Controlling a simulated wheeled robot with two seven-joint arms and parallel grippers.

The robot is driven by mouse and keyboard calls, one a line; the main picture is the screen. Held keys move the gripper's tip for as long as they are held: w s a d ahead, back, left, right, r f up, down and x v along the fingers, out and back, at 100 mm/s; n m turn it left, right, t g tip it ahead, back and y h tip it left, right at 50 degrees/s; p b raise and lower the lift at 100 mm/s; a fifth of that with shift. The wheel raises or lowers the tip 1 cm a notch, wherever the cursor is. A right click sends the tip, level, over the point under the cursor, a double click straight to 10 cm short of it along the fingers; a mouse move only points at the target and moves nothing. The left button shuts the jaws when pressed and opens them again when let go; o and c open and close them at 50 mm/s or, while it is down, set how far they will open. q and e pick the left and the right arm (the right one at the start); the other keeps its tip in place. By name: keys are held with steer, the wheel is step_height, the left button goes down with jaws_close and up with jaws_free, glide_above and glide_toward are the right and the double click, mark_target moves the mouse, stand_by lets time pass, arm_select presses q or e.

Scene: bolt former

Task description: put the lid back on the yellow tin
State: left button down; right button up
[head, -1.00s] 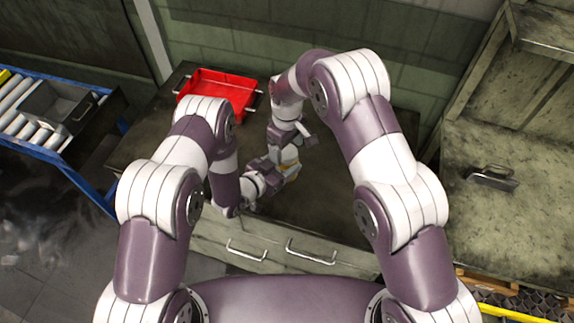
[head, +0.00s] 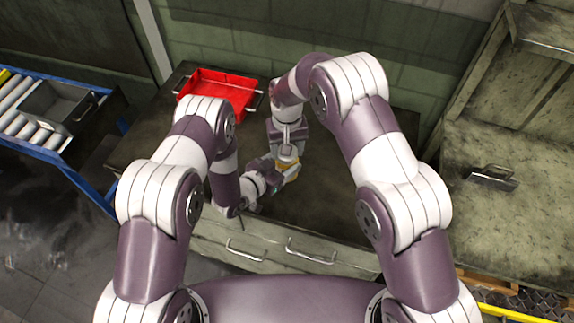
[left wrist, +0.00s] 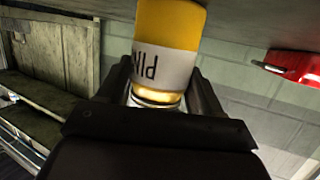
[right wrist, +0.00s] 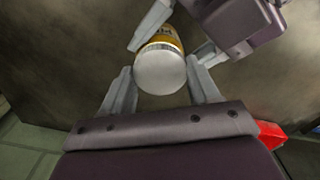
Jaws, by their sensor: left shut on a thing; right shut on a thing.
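The yellow tin (head: 292,169) has a white label, seen upside down in the left wrist view (left wrist: 170,28). My left gripper (head: 281,168) is shut on the tin from the side and holds it above the workbench. The pale grey round lid (right wrist: 160,71) is at the tin's top end, between the fingers of my right gripper (right wrist: 161,84). The right gripper is shut on the lid and points down over the tin in the head view. Lid and tin look lined up. Whether the lid is seated or just above the rim, I cannot tell.
A red tray (head: 213,92) stands at the back left of the dark workbench (head: 325,185). Drawers with metal handles (head: 311,252) are along the bench front. A roller conveyor with a grey bin (head: 57,108) is at left, and a worn cabinet (head: 530,205) at right.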

steer(key=m, duration=0.3)
steer(key=o, duration=1.2)
steer(key=shift+c, duration=0.2)
steer(key=shift+r, duration=2.3)
steer(key=shift+c, duration=0.4)
